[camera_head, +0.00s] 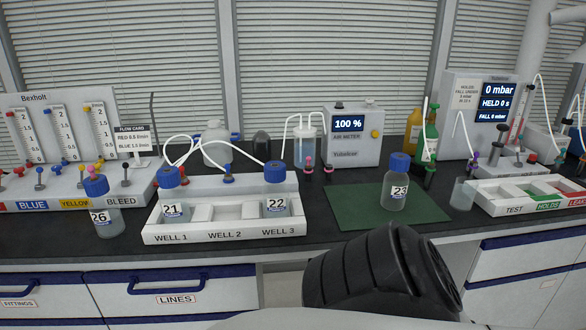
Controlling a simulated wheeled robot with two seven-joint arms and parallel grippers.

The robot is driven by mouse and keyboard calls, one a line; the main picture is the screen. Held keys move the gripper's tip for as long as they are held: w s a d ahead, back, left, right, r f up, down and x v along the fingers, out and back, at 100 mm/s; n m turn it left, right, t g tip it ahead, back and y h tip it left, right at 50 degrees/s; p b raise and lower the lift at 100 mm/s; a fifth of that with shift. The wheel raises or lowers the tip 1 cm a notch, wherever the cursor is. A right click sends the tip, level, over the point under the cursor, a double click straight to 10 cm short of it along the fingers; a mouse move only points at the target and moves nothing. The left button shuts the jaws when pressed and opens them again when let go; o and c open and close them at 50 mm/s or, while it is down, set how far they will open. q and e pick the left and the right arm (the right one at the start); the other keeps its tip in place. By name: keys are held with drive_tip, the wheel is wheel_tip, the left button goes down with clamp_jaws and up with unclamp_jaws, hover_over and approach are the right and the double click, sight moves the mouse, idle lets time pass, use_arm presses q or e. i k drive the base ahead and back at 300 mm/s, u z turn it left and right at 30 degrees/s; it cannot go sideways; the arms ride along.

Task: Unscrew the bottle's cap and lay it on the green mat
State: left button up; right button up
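A clear bottle labelled 23 (395,188) stands upright on the right part of the green mat (345,207). Its blue cap (400,162) is on its neck. The mat is bare to the left of the bottle. Another blue-capped bottle, labelled 26 (105,220), stands at the left in front of the valve panel. Bottles 21 (172,208) and 22 (275,205) sit in the white well rack with blue caps on and white tubing near them. The task does not say which bottle is meant. Neither of my grippers shows in this view.
The rack (225,236) stands left of the mat. A cup (463,194) and a white sorting tray (530,207) stand to the right. The air meter (353,152) is behind the mat. A black ribbed part of my body covers the counter's front edge at centre.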

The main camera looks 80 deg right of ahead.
sight(394, 186)
drive_tip(key=z, duration=3.95)
drive_tip(key=k, duration=1.05)
drive_tip(key=z, duration=1.35)
drive_tip(key=i, duration=0.45)
drive_tip(key=u, duration=0.85)
drive_tip(key=i, duration=1.5)
drive_tip(key=u, duration=1.3)
